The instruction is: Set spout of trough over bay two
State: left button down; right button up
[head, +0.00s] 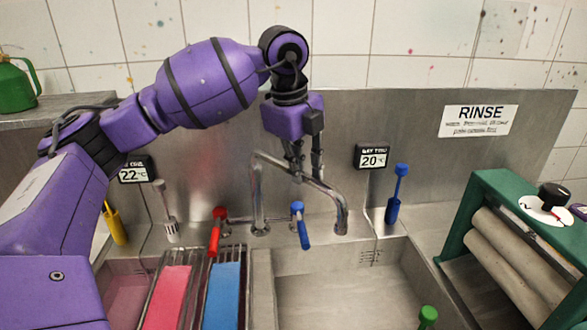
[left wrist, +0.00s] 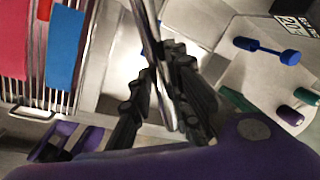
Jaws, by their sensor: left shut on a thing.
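The trough's metal spout (head: 325,190) rises from a post on the back ledge and bends right. Its downturned end is at the back of the right basin (head: 345,285). A display reading 20 °C (head: 371,157), apparently labelled bay two, hangs on the wall behind that basin. My left gripper (head: 305,172) comes down from above and is shut on the spout's horizontal pipe. In the left wrist view, the shiny pipe (left wrist: 152,45) runs between the dark fingers (left wrist: 165,100). My right gripper is not in view.
Red (head: 217,230) and blue (head: 300,226) tap levers stand close below the spout. A rack with pink (head: 167,298) and blue (head: 222,295) strips lies left of the right basin. A blue brush (head: 397,195) stands right of the spout. A green roller machine (head: 455,225) is at right.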

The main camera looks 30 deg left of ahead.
pick_arm(q)
jog(key=shift+w+r, duration=0.1)
jog(key=shift+w, duration=0.05)
jog(key=c, duration=1.6)
grip_release()
jog(key=shift+c, duration=0.2)
notch_tip(320, 180, up, 12)
jog(key=s, duration=0.2)
jog(key=shift+s+a, duration=0.15)
jog(key=shift+a, duration=0.2)
jog(key=shift+f, duration=0.25)
